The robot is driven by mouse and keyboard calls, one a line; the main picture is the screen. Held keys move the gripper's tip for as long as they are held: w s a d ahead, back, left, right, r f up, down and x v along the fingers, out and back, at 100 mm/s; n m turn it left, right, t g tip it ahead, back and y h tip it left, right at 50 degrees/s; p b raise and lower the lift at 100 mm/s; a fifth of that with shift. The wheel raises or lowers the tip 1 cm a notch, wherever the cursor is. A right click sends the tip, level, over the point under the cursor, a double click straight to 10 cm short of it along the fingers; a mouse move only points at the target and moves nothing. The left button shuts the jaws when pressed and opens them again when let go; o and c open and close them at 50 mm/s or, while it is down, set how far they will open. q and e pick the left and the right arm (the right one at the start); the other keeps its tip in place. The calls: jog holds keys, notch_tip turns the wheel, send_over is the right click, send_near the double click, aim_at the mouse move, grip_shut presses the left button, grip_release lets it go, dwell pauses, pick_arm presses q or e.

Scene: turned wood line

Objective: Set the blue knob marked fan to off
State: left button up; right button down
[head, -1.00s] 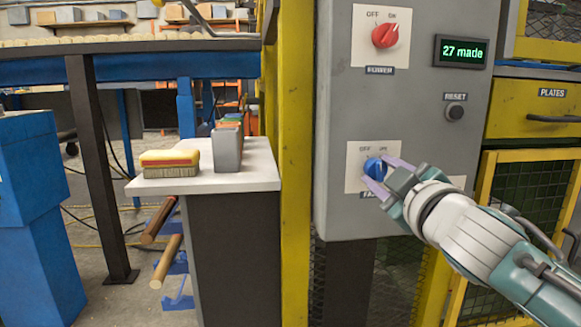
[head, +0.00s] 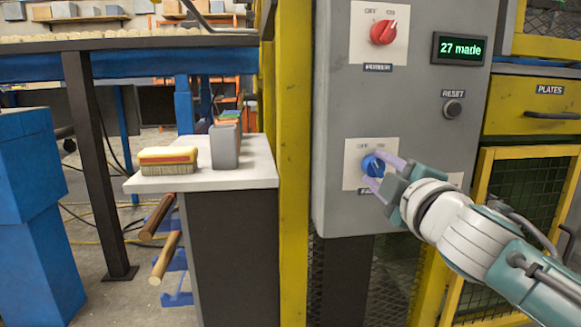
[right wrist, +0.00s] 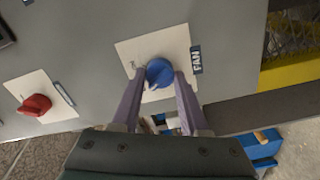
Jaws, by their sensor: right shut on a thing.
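The blue knob (head: 373,166) sits on a pale plate with OFF and ON above it, low on the grey control panel (head: 420,120). In the right wrist view the blue knob (right wrist: 160,72) is between the two purple fingers of my right gripper (right wrist: 160,85), which is shut on it. In the head view my right gripper (head: 385,172) partly covers the plate. My left gripper is out of view.
A red knob (head: 383,32) is above on the same panel, with a green display (head: 460,48) and a RESET button (head: 453,108) to its right. A yellow post (head: 295,170) stands left of the panel. A small table (head: 255,172) holds a brush (head: 168,160).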

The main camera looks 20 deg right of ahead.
jog(key=shift+c, duration=2.1)
grip_release()
jog(key=shift+s+a, duration=0.15)
jog(key=shift+s, duration=0.3)
jog(key=p+v, duration=0.2)
jog(key=v, duration=0.7)
